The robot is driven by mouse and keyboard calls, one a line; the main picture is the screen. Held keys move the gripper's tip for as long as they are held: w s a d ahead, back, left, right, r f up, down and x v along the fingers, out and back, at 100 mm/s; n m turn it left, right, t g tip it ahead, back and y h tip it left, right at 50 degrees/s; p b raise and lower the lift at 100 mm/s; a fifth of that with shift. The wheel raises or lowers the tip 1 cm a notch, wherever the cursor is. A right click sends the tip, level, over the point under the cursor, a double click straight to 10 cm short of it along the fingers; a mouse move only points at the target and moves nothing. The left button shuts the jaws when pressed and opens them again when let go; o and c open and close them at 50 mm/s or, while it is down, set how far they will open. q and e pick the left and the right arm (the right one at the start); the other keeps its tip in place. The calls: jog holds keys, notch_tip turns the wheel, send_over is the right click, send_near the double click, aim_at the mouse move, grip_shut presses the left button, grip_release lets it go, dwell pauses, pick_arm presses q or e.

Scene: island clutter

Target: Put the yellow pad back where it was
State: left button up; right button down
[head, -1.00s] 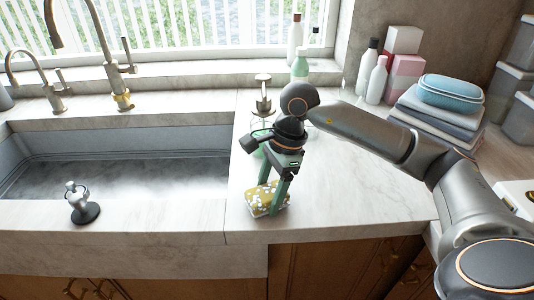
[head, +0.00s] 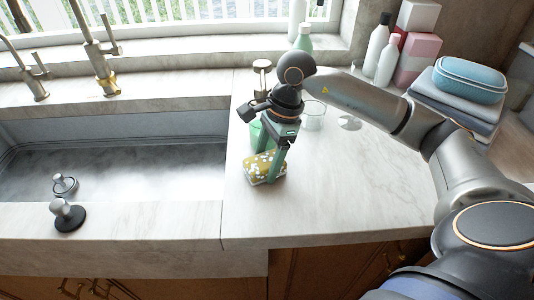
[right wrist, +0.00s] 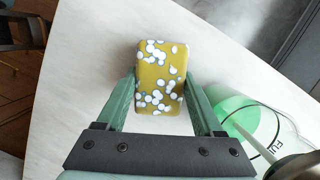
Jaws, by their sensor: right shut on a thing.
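The yellow pad (head: 262,168), with white spots, is on or just above the pale counter right of the sink. It also shows in the right wrist view (right wrist: 158,70), between the fingers. My right gripper (head: 271,170) is shut on the pad, its green fingers pointing down along the pad's sides; it shows in the right wrist view too (right wrist: 160,98). Whether the pad touches the counter I cannot tell. My left gripper is not in view.
The counter (head: 350,195) to the right is clear.

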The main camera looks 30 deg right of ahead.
jog(key=shift+s+a, duration=0.2)
jog(key=shift+s, duration=0.1)
jog(key=shift+f, duration=0.25)
grip_release()
jog(key=shift+r, duration=0.1)
jog(key=shift+r, duration=0.1)
jog(key=v, duration=1.2)
